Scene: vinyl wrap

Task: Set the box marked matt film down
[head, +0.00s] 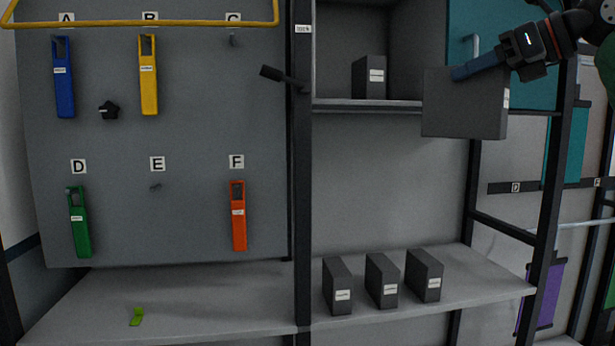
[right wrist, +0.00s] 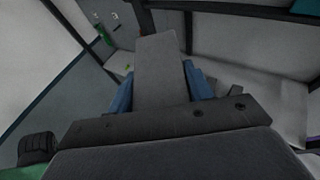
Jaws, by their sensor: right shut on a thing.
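My right gripper (head: 480,66) comes in from the upper right in the head view. It is shut on a dark grey box (head: 463,108), held in the air in front of the upper shelf's right end. A small white label shows at the box's right edge; its text cannot be read. In the right wrist view the grey box (right wrist: 160,72) sits between the two blue fingers of the right gripper (right wrist: 160,85). The lower shelf (head: 395,311) and the upper shelf (head: 340,104) are behind it. My left gripper is not in view.
Several similar labelled boxes stand on the shelves: one (head: 369,77) above and three below, including the rightmost (head: 424,275). A pegboard (head: 190,130) with coloured tools hangs at left. A dark post (head: 302,200) divides the bays.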

